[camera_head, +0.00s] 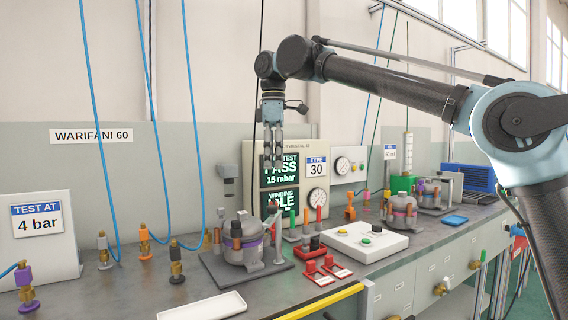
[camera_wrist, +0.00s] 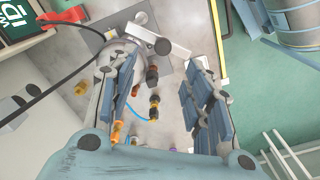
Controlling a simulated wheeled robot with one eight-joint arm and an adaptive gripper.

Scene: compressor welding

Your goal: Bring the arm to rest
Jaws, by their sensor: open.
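My arm reaches in from the right in the head view, bent at the elbow, with its forearm stretched left over the workbench. My gripper (camera_head: 273,148) hangs from its end and points down, in front of the test display panel and above the bench. In the wrist view the two fingers of my gripper (camera_wrist: 160,95) stand apart with nothing between them. A grey compressor (camera_head: 243,238) sits on its plate below and a little left of my gripper. In the wrist view a compressor (camera_wrist: 120,55) shows beyond the left finger and is partly hidden by it.
The display panel (camera_head: 283,185) reads PASS, 15 mbar. A white button box (camera_head: 363,242), a white tray (camera_head: 203,307), several brass fittings and a second compressor (camera_head: 402,212) stand on the bench (camera_head: 130,290). Blue hoses (camera_head: 96,110) hang at the left. Air around my gripper looks mostly free.

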